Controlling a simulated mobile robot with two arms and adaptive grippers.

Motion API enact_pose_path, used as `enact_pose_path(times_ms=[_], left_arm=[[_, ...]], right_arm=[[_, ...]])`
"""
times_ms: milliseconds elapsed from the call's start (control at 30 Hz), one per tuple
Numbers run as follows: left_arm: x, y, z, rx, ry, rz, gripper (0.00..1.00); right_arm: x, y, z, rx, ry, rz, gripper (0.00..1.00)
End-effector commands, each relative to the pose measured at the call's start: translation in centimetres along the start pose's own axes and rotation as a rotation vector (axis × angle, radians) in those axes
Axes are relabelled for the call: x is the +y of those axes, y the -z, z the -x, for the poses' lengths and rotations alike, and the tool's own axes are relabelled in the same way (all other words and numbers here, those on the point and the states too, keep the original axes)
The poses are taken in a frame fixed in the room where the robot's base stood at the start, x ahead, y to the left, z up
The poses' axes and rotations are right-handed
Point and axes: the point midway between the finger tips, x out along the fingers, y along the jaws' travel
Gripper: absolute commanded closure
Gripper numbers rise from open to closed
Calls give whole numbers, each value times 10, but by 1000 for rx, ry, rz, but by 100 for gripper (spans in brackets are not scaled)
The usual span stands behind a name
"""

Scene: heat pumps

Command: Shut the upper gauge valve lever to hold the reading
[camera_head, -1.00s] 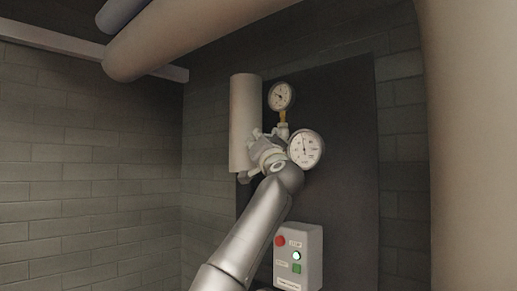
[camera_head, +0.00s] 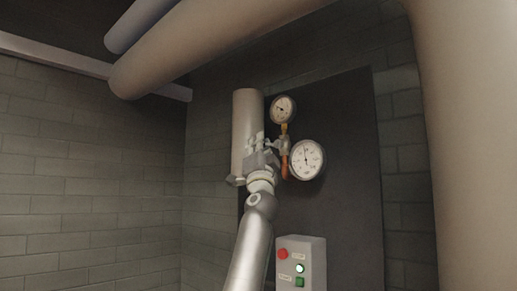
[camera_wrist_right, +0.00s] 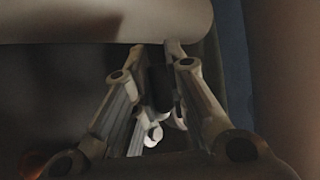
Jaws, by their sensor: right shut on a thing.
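An orange-red lever (camera_head: 285,167) hangs down just left of the larger gauge. My right gripper (camera_head: 260,146) is at the left of the valves, in front of the vertical pipe. In the right wrist view its fingers (camera_wrist_right: 158,62) close on a dark part (camera_wrist_right: 160,88). I cannot tell for certain whether this is the upper valve lever. My left gripper is not in view.
A vertical pipe (camera_head: 248,112) stands just behind my gripper. A control box (camera_head: 302,258) with red and green buttons is below the gauges. Thick pipes (camera_head: 190,45) cross overhead, and a large one (camera_head: 462,150) fills the right side.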

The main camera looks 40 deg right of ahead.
Motion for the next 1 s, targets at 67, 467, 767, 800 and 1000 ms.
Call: enact_pose_path(times_ms=[67,467,767,800,1000], left_arm=[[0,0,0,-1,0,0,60],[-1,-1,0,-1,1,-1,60],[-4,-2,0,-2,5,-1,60],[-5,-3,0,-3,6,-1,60],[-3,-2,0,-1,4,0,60]], right_arm=[[0,0,0,3,0,-2,100],[0,1,0,2,0,-1,65],[0,0,0,1,0,0,64],[0,0,1,1,0,0,64],[0,0,13,2,0,1,64]])
